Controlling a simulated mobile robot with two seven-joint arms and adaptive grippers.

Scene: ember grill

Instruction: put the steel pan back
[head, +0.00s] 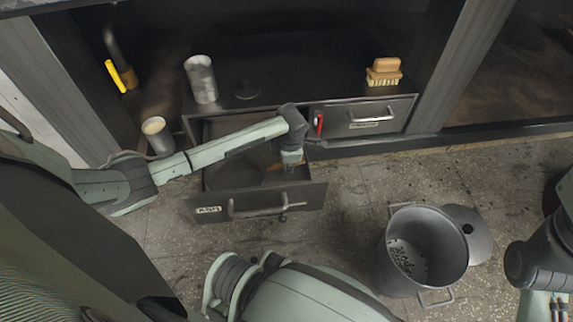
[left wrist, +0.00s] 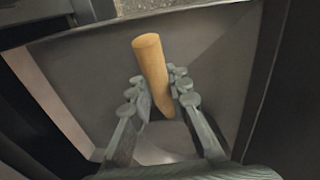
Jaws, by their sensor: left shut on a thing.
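The steel pan (head: 232,168) shows as a dark grey shape inside the open drawer marked ASH (head: 262,204). My left gripper (head: 291,166) reaches down into this drawer from above. In the left wrist view, its two fingers (left wrist: 162,108) are shut on a tan wooden handle (left wrist: 151,62), which stands out beyond them. Bits of the handle show beside the gripper in the head view. My arm hides part of the pan, and I cannot tell whether it rests on the drawer floor.
A closed drawer (head: 365,117) is to the right. A grey bin (head: 400,262) stands on the floor, its round lid (head: 468,232) beside it. A brush (head: 384,72) and grey canister (head: 201,79) stand on the counter. A cup (head: 158,135) is left of the open drawer.

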